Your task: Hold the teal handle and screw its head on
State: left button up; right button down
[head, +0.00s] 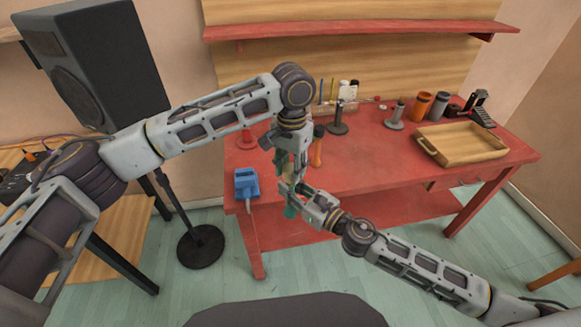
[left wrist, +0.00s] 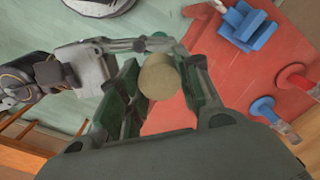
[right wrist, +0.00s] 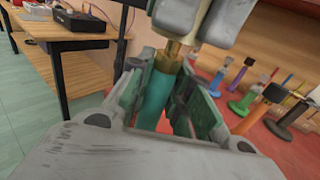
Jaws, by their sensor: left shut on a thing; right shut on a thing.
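The teal handle (right wrist: 156,98) stands roughly upright in my right gripper (right wrist: 163,92), which is shut on it. Its lower end shows below that gripper in the head view (head: 290,212). A brass-coloured piece (right wrist: 173,52) rises from its top towards my left gripper. My left gripper (left wrist: 168,88) is shut on a tan, round-ended head (left wrist: 158,77), directly above the handle. In the head view my left gripper (head: 289,174) points down, just above my right gripper (head: 298,192). The fingers hide the joint, so I cannot tell how far head and handle are engaged.
A red bench (head: 375,170) lies behind the grippers. A blue vise-like block (head: 246,182) sits at its left front corner. An orange-handled tool (head: 317,148) and several stands are close behind. A wooden tray (head: 490,154) is at right. A black speaker (head: 98,62) stands at left.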

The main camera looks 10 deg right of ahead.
pick_arm(q)
jog(key=shift+f, duration=0.5)
dwell(0.3)
